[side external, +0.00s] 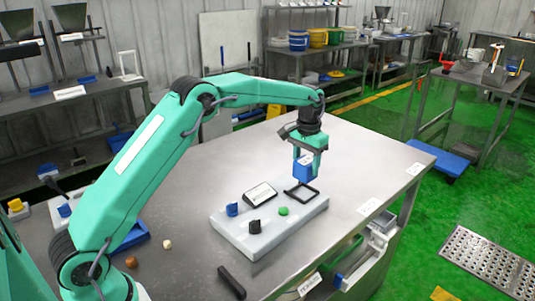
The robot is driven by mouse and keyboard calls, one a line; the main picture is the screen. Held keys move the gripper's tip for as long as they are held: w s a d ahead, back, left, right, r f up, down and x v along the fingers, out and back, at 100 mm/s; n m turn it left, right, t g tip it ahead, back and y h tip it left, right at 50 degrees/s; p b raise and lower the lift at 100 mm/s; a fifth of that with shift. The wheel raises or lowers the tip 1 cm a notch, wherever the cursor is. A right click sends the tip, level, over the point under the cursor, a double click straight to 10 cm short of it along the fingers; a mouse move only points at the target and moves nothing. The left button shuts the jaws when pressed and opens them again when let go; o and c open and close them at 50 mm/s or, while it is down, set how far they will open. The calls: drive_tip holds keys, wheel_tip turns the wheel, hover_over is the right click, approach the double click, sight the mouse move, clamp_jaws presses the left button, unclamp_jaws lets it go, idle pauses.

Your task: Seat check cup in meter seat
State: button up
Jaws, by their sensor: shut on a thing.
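My gripper (306,160) points down over the right part of the light grey panel on the table. It is shut on a small blue block-like cup (303,173), which I take to be the check cup. Below the cup is a black square frame (312,198) on the panel, which looks like the meter seat. The cup appears just above the frame's back part. I cannot tell whether it touches the frame, and the fingers hide part of the cup.
The panel (240,238) also carries a blue knob (232,209), a black knob (255,226), a green button (283,211) and a tilted display (260,194). A black bar (231,282) lies at the table's front. The table (375,165) is clear right of the panel.

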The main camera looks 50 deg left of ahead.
drive_tip(key=shift+f, duration=3)
drive_tip(key=shift+f, duration=0.3)
drive_tip(key=o, duration=1.1)
drive_tip(key=shift+o, duration=0.2)
drive_tip(key=shift+r, duration=0.1)
